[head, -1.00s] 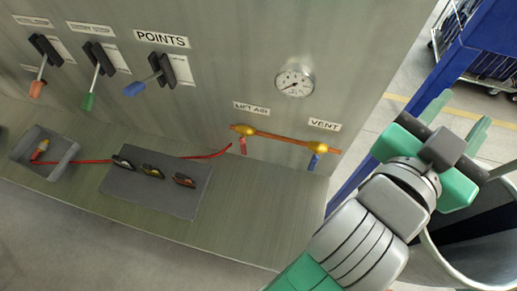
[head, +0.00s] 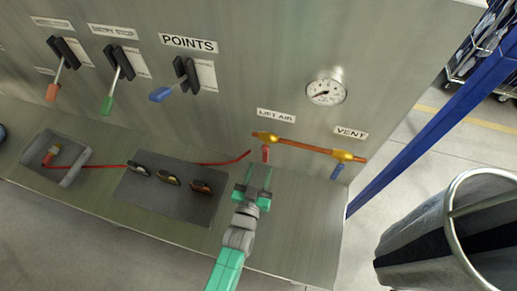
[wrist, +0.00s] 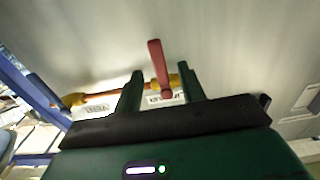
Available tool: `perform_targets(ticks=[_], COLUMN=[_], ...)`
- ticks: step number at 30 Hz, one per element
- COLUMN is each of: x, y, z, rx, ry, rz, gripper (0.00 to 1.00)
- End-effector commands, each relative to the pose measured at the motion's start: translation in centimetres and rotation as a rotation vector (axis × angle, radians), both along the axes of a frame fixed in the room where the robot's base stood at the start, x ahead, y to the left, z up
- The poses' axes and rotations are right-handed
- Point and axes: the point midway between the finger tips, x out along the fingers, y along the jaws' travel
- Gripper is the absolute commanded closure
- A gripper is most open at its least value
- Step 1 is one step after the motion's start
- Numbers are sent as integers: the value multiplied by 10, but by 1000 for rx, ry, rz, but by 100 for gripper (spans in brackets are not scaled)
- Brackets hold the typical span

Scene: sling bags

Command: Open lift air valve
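The lift air valve has a red handle (head: 265,153) hanging down from a brass body (head: 264,137) on a copper pipe, under the LIFT AIR label (head: 276,116). My gripper (head: 257,178) is just below and in front of this handle in the head view. In the wrist view the red handle (wrist: 158,62) stands between the two green fingers of my gripper (wrist: 161,82), with room on both sides. The fingers are open and I see no contact.
A gauge (head: 327,92) is above. A dark mat (head: 170,193) with several small items lies left on the bench. A red hose (head: 222,162) runs behind it.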

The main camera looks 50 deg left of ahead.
Motion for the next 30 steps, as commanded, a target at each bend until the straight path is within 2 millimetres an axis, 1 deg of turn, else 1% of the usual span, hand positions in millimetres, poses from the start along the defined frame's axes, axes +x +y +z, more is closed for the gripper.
perform_targets(ticks=[9, 12, 15, 22, 23, 24, 28, 29, 30], x=[48, 58, 63, 64, 64, 64, 64, 64, 64], y=[31, 38, 41, 41, 41, 41, 41, 41, 41], z=[2, 1, 2, 1, 1, 1, 1, 1, 1], rx=[1, 1, 1, 0, 0, 0, 0, 1, 1], ry=[-1, -1, -1, 0, 0, 0, 0, -1, -1], rz=[1, 2, 2, 1, 1, 1, 1, 1, 1], gripper=[60, 60, 60, 60, 62, 70, 95, 100, 100])
